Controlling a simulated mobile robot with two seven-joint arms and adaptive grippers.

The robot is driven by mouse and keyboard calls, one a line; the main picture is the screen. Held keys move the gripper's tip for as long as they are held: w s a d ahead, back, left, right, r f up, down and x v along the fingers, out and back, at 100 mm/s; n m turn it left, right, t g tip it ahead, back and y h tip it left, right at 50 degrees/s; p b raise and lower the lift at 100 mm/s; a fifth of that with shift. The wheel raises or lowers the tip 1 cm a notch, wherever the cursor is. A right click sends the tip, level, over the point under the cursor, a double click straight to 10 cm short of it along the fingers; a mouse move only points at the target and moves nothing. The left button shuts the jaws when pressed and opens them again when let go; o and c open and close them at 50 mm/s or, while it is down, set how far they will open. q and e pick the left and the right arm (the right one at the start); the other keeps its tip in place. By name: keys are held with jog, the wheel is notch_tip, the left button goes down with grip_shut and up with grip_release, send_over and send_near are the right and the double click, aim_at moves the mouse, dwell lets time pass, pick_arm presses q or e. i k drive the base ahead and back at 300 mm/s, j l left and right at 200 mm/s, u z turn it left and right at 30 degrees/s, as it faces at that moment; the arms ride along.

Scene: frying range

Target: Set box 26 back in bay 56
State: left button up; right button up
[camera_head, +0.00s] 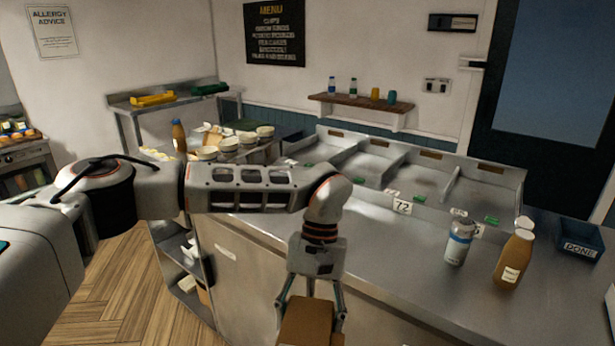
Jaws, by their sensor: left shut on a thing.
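My left gripper (311,305) is at the bottom centre, its fingers on either side of a brown box (305,325). The box is cut off by the lower picture edge, and I see no number on it. It is in front of the steel counter. The counter's back holds a row of open steel bays (425,178) with low dividers. A number card (402,206) reading 72 stands at the front of them. Other cards are too small or turned to read, and I cannot make out 56. My arm hides part of the left bays. My right gripper is not in view.
A grey-white bottle (458,242) and a brown bottle (514,258) stand on the counter at right. A dark tray marked DONE (580,240) sits at the far right. Stacked bowls (229,146) are at left. The counter's front middle is clear.

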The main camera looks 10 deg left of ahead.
aim_at(363, 167)
jog(key=j+u, duration=0.1)
jog(key=u, duration=1.9)
jog(key=i+u, duration=0.1)
jog(key=u, duration=0.9)
jog(key=l+u, duration=0.1)
jog(key=u, duration=0.9)
jog(key=l+u, duration=0.15)
jog(key=u, duration=0.85)
jog(key=l+u, duration=0.1)
jog(key=u, duration=0.9)
jog(key=l+u, duration=0.15)
jog(key=u, duration=1.85)
jog(key=k+u, duration=0.1)
jog(key=k, duration=1.45)
